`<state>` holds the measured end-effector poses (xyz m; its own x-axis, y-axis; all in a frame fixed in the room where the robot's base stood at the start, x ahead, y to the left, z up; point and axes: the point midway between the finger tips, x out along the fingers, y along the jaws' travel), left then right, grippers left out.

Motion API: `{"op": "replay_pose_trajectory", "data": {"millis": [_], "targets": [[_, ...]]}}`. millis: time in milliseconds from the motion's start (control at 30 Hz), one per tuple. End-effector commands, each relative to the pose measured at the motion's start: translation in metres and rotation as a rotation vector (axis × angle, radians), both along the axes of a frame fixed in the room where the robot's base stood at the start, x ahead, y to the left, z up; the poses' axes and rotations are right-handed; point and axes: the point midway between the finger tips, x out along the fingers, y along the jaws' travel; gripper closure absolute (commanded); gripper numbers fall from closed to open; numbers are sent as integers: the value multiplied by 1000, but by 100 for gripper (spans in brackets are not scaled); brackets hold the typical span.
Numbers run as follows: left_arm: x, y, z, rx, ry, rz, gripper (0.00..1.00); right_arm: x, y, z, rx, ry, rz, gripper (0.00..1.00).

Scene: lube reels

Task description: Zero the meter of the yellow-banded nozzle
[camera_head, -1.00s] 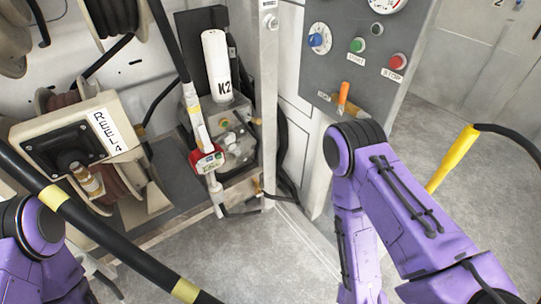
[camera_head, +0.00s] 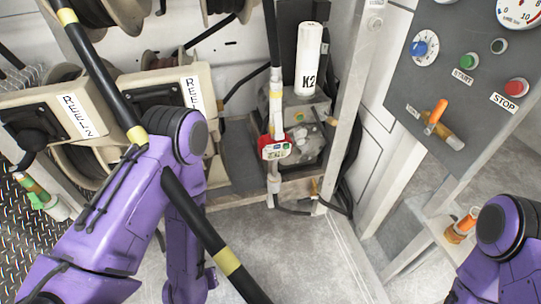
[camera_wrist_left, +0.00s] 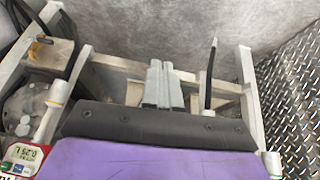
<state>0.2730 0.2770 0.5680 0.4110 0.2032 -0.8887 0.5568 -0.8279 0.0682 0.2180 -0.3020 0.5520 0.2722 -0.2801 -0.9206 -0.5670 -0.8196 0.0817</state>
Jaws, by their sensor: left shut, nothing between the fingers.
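The red meter also shows at the lower left edge of the left wrist view (camera_wrist_left: 22,158), with a display that seems to read 0.25 L. My left gripper (camera_wrist_left: 160,68) is shut and empty in the left wrist view, to the right of the meter and apart from it. In the head view my left arm is at the left of the meter, and its gripper cannot be made out. My right gripper is out of view; only part of my right arm shows.
Reel housings (camera_head: 170,85) stand at the left. A green-banded nozzle (camera_head: 38,195) is at the lower left. A control panel (camera_head: 450,90) stands at the right, with an orange-banded nozzle (camera_head: 463,225) below.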

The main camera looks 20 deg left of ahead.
Motion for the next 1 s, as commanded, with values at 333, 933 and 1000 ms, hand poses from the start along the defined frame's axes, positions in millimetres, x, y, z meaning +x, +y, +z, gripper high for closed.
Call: {"op": "replay_pose_trajectory", "data": {"millis": [333,933,1000], "targets": [[207,-94,45,-323,-721,-101,100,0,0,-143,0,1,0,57],[259,-134,176,-501,-1187,-206,100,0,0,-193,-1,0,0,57],[259,-134,175,-501,-1186,-205,100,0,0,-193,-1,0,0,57]]}}
